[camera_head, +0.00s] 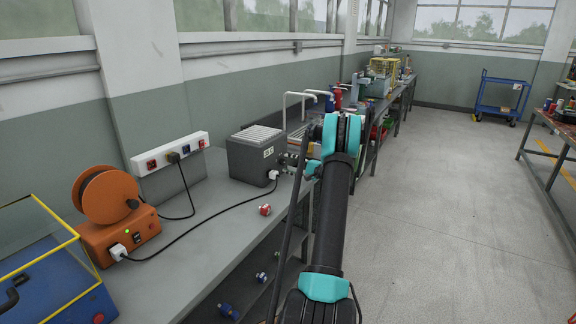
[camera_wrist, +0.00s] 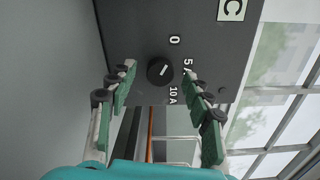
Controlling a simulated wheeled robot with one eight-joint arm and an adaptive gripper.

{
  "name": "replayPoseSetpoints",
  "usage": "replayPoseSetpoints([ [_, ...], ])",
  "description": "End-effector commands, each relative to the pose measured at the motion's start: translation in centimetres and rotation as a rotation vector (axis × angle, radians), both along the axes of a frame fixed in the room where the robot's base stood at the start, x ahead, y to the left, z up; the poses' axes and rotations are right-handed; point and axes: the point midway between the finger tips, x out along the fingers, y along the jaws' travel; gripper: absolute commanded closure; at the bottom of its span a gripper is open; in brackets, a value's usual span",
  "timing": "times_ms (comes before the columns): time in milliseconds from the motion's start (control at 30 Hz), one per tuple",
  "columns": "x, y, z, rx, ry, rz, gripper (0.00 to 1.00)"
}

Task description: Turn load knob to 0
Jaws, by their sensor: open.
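The black round load knob (camera_wrist: 160,71) is on a dark panel in the wrist view. Its white pointer line slants up and to the right, about between the "0" mark (camera_wrist: 174,40) and the "5 A" mark (camera_wrist: 188,68). A "10 A" mark (camera_wrist: 173,95) is below right. My gripper (camera_wrist: 160,77) is open, its green-padded fingers on either side of the knob with gaps showing. In the head view, the panel seems to belong to the grey load box (camera_head: 255,155) on the bench; the knob cannot be made out there, and my arm hides most of the gripper.
The bench (camera_head: 200,240) carries an orange cable reel (camera_head: 107,195), a power strip (camera_head: 170,153), a blue-yellow case (camera_head: 50,265) and a red-white plug-like item (camera_head: 265,209). A black cable runs to the load box. The floor (camera_head: 440,240) to the right is clear.

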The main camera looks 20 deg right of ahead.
Motion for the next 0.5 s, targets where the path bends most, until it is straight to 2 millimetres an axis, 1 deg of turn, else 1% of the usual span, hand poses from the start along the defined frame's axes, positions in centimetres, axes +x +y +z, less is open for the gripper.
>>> replayPoseSetpoints([
  [167,-2.4,-2.1,0.0,0.0,0.0,-0.004,0.49],
  [300,-4.8,-3.9,0.0,0.0,0.0,-0.004,0.49],
  [500,-7.5,-5.9,0.0,0.0,0.001,-0.003,0.49],
])
